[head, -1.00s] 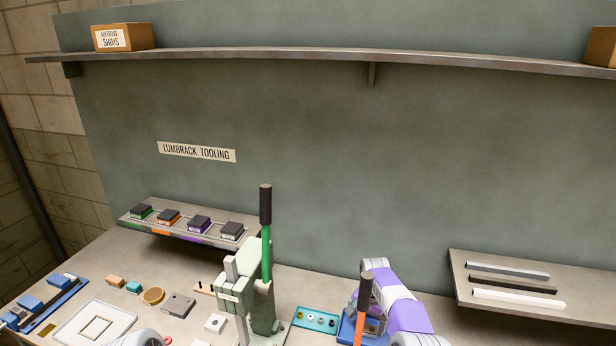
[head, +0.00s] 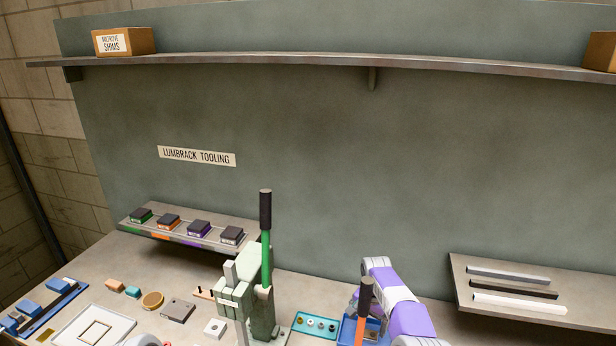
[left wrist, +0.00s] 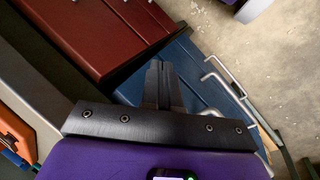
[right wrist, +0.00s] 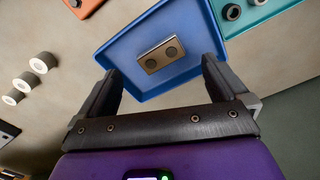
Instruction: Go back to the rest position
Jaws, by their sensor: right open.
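My right gripper (right wrist: 158,70) is open. In the right wrist view its fingers stand apart over a blue tray (right wrist: 122,48), with a small metal block with two dark round holes (right wrist: 161,54) in view beyond the fingertips. Nothing shows between the fingers. In the head view my right arm bends down to the blue tray (head: 347,330), partly behind an orange lever. My left gripper (left wrist: 161,68) shows in the left wrist view with its fingers together and nothing visible between them. It is in front of blue (left wrist: 185,75) and dark red (left wrist: 90,35) drawer-like boxes. In the head view the left gripper is not visible.
A green press with a tall lever (head: 266,235) stands mid-bench, left of my right arm. The orange-handled lever (head: 365,297) is close to that arm. A teal tray (head: 298,326) lies between them. A raised rack with bars (head: 490,300) is at right.

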